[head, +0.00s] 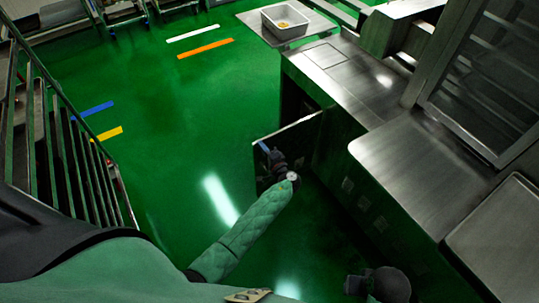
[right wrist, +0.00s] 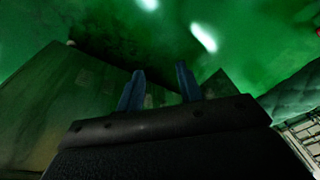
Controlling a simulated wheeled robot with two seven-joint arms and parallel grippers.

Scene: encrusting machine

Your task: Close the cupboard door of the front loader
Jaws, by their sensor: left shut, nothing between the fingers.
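The cupboard door (head: 302,134) stands open, sticking out to the left from the front of the steel machine in the head view. My left gripper (head: 264,148) is at the door's free outer end, in front of its face. It is shut and empty, and I cannot tell whether it touches the door. The cupboard opening behind the door is dark and mostly hidden. My right gripper (right wrist: 159,88) shows two blue fingers apart with nothing between them. In the head view its arm is low, near the bottom edge, beside the machine's front.
The steel machine (head: 420,165) fills the right side. A white tray (head: 285,21) stands on a shelf at the top. A metal railing (head: 70,150) runs along the left. The green floor (head: 170,130) between them is clear, with coloured stripes.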

